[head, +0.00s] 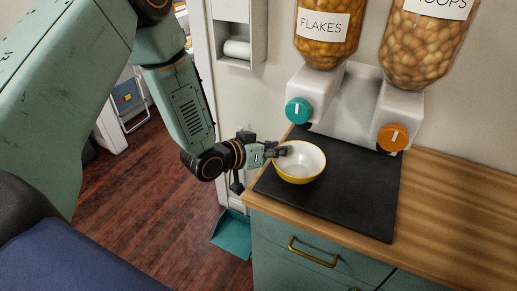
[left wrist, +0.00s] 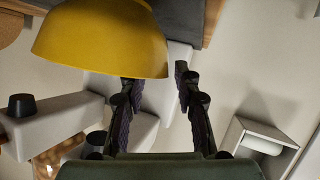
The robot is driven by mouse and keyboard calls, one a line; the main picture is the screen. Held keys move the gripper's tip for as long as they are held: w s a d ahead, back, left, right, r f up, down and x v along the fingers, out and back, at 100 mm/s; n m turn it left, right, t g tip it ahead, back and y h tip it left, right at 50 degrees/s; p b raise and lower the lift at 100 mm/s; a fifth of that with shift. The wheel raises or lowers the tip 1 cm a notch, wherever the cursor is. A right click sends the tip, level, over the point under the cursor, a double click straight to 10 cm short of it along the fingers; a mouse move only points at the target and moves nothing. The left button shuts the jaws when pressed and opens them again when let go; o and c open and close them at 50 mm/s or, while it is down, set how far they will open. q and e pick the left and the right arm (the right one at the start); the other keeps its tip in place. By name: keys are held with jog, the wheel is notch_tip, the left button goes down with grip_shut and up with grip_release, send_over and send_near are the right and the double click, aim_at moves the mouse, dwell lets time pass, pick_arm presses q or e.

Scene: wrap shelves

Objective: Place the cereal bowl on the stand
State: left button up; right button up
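The cereal bowl (head: 301,177), yellow outside and white inside, is upright over the left part of a black mat (head: 365,200) on the wooden counter. I cannot tell whether its base touches the mat. In the left wrist view its yellow side (left wrist: 100,35) fills the upper left. My left gripper (head: 279,152) is at the bowl's left rim. In the left wrist view its fingers (left wrist: 156,78) are apart, with the bowl's edge hiding the left fingertip and a gap before the right one. No separate stand is clear; the white dispenser base (head: 345,105) is behind the bowl. My right gripper is out of view.
Two cereal dispensers (head: 323,30) (head: 420,45) hang above the base, with a teal knob (head: 299,111) and an orange knob (head: 393,138). A wall box with a white roll (head: 237,49) is left. Bare counter (head: 450,205) lies right of the mat. A teal dustpan (head: 232,234) is on the floor.

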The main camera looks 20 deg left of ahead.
pick_arm(q)
jog(key=p+v, duration=0.2)
jog(key=v, duration=0.7)
jog(key=shift+s+a+r, duration=0.15)
jog(key=shift+s, duration=0.15)
